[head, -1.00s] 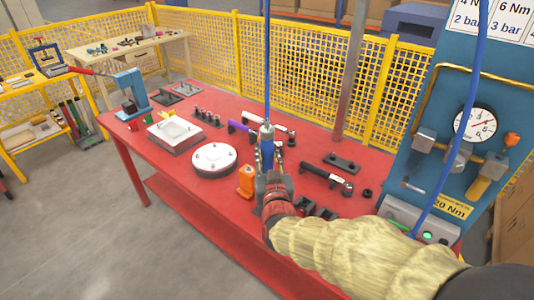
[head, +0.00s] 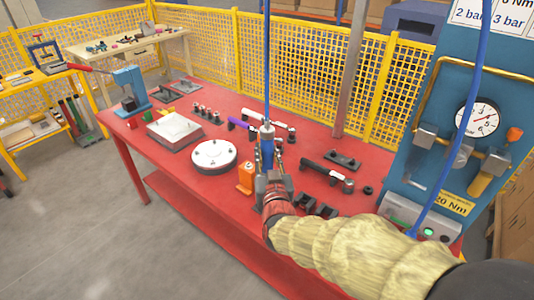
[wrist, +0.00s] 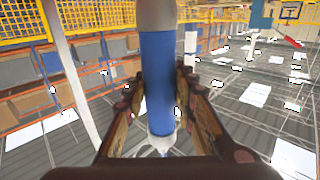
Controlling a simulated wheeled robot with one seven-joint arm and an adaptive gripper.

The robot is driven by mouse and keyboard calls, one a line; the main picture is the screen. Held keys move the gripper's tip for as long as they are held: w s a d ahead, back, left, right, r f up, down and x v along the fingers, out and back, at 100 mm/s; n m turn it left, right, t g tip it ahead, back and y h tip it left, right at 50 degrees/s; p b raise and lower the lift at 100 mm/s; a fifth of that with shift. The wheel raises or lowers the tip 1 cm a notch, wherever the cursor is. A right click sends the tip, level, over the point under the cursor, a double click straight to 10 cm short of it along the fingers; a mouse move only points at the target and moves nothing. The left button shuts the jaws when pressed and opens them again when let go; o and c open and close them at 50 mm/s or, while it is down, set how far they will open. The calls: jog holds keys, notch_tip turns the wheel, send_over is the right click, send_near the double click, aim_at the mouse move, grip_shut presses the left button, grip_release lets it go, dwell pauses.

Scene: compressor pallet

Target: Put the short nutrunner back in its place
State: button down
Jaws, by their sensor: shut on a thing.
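My gripper (head: 270,172) is shut on a blue upright tool (head: 266,150) with a grey upper end. A blue hose (head: 267,60) runs up from its top. In the wrist view, the blue tool (wrist: 157,80) stands between the two fingers, and its lower end is partly hidden by my gripper. I take it for the short nutrunner, though no label shows. In the head view it is over the right half of the red table (head: 240,215). A black-and-silver tool (head: 328,176) lies to its right, and a purple-and-white tool (head: 245,125) lies behind it.
An orange block (head: 245,178) stands just left of my gripper. A white round plate (head: 214,154) and a grey square block (head: 174,131) are farther left. Black holders (head: 318,207) lie to the right. A blue gauge panel (head: 460,90) stands at the right end, with yellow fencing (head: 300,75) behind.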

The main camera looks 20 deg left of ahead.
jog(key=shift+f, duration=0.8)
dwell(0.4)
jog(key=c, duration=1.7)
grip_release()
jog(key=o, duration=0.3)
jog(key=shift+f, duration=0.15)
jog(key=shift+f, duration=0.2)
jog(key=v, duration=1.2)
jog(key=shift+r, duration=0.2)
